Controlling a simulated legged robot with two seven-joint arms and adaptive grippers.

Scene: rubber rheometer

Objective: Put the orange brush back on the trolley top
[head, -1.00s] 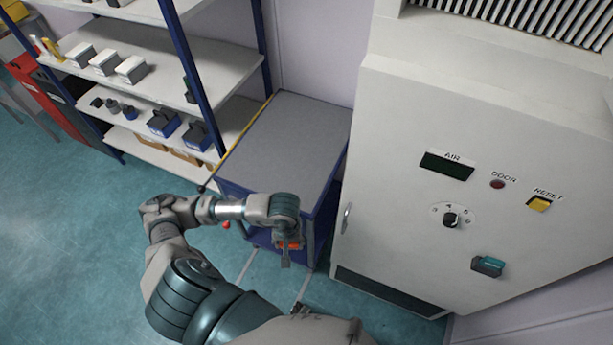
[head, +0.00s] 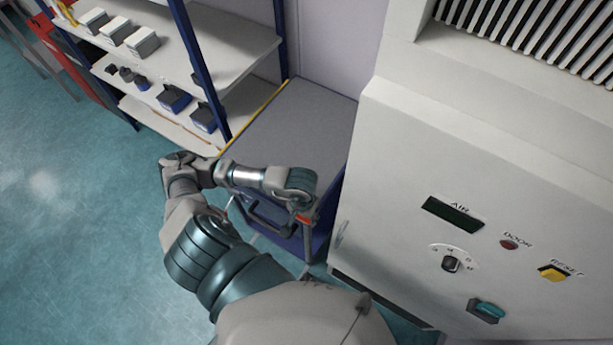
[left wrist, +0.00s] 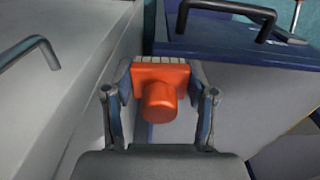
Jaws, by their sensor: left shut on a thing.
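The orange brush (left wrist: 160,92) is between the two fingers of my left gripper (left wrist: 160,100) in the left wrist view, with pale bristles along its far edge. In the head view my left gripper (head: 304,222) is at the near right edge of the trolley, and a small orange part of the brush (head: 305,217) shows there. The gripper is shut on it. The trolley (head: 300,120) is blue with a bare grey top and a yellow strip along its left edge. Its dark handle (head: 265,222) is at the near end. My right gripper is not in view.
A white cabinet (head: 440,190) with a knob, buttons and a handle stands close to the trolley's right side. Shelves (head: 225,50) with white boxes and small blue-black items stand at the left, behind the trolley. The teal floor at the left is clear.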

